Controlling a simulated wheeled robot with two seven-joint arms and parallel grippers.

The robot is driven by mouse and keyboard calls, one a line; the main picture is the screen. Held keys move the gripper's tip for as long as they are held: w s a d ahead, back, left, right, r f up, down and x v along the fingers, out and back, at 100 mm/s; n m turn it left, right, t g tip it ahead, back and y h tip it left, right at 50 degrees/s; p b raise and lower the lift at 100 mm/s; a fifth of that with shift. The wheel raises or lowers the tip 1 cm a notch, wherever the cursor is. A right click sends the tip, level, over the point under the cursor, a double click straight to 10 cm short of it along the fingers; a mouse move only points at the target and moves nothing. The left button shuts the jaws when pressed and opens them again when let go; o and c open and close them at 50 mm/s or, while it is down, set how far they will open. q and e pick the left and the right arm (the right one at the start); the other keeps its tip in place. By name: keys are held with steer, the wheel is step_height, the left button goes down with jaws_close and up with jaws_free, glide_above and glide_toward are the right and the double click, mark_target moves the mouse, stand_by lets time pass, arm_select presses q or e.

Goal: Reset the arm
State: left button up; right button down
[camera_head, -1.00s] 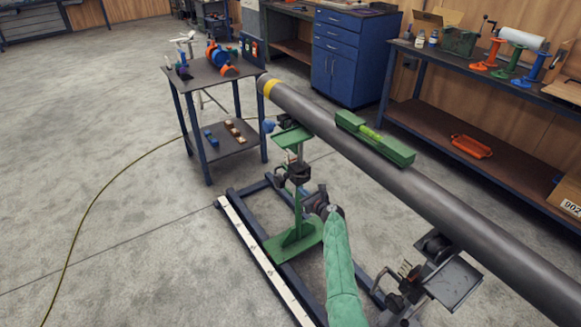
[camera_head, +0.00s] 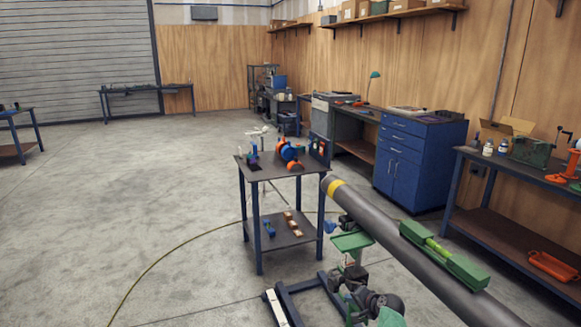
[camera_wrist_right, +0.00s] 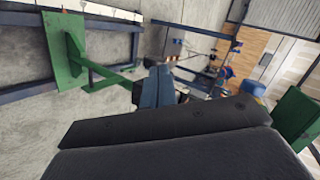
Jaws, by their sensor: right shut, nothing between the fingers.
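My right gripper (camera_head: 340,277) is low in the head view, at the end of my green-sleeved arm, beside the green pipe stand (camera_head: 352,242). Its blue fingers also show in the right wrist view (camera_wrist_right: 157,88), shut together with nothing between them. The long grey pipe (camera_head: 385,232) with a yellow band near its end rests above the stand, and a green level (camera_head: 445,254) lies on top of it. The gripper is below the pipe and holds none of these. My left gripper is in neither current view.
A small blue-legged table (camera_head: 250,172) with clamps and parts stands just beyond the pipe's end. A blue drawer cabinet (camera_head: 417,165) and a workbench (camera_head: 500,228) are at the right. A yellow hose (camera_head: 160,262) crosses the open floor at the left.

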steer(key=s+a+f+n+g+h, duration=0.1)
steer(key=s+f, duration=0.7)
steer(key=s, duration=1.1)
steer(key=s+a+f+n+g+h, duration=0.2)
steer(key=s+f, duration=0.6)
steer(key=s, duration=1.1)
steer(key=s+a+f+n+g+h, duration=0.2)
steer(key=s+f+n+g, duration=0.3)
steer(key=s, duration=1.5)
step_height(320, 180, down, 3)
steer(key=shift+a+f+n, duration=0.2)
steer(key=shift+n, duration=0.8)
steer(key=shift+s, duration=0.15)
